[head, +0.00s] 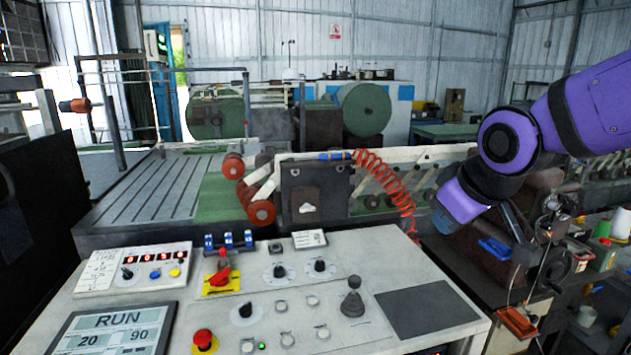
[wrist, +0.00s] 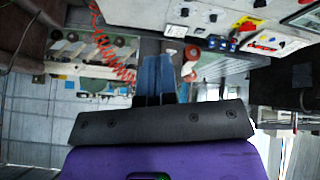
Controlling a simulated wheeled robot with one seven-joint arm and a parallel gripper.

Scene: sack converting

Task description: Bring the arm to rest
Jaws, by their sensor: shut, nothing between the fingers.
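My gripper (wrist: 157,78) shows in the wrist view as two blue fingers side by side beyond a dark plate. They are shut together with nothing between them. In the head view my purple arm comes in from the right edge and bends down beside the machine, to the right of the control console (head: 400,245). The fingertips cannot be made out clearly there. The arm appears apart from the console top. The console's display (head: 115,330) reads RUN, 20 and 90.
A red emergency button (head: 203,340) and a red switch on a yellow plate (head: 221,278) are on the console. A coiled orange hose (head: 390,180) hangs behind it. Green rolls (head: 365,108) stand farther back. A cluttered bench with an orange tool (head: 517,322) is at right.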

